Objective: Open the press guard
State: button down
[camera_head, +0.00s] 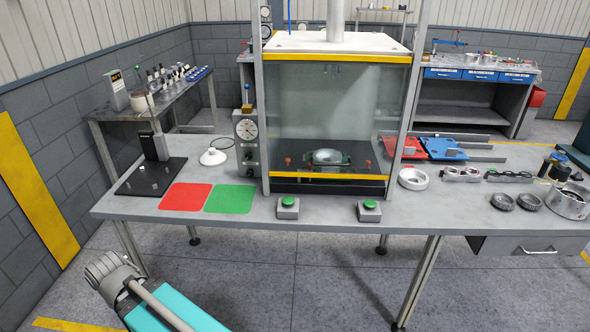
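The press guard (340,100) is a clear panel on the front of the press enclosure (338,42) in the middle of the bench. A yellow strip runs along the enclosure's top edge, and another yellow strip (330,178) runs along the bottom of the front. The guard appears to be down, covering the front opening. Behind it a round metal part (328,157) sits on the dark press bed, with small red knobs to both sides. No gripper fingers show. A grey ribbed piece and a teal piece at the lower left may be parts of my arm.
Two green push buttons (288,203) (370,206) stand at the bench's front edge. Right are metal rings, a blue tray (436,147) and a red tray (410,148). Floor in front is clear.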

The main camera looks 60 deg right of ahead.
aim_at(315, 57)
jog(key=u, duration=1.1)
jog(key=k, duration=0.2)
jog(key=z, duration=2.4)
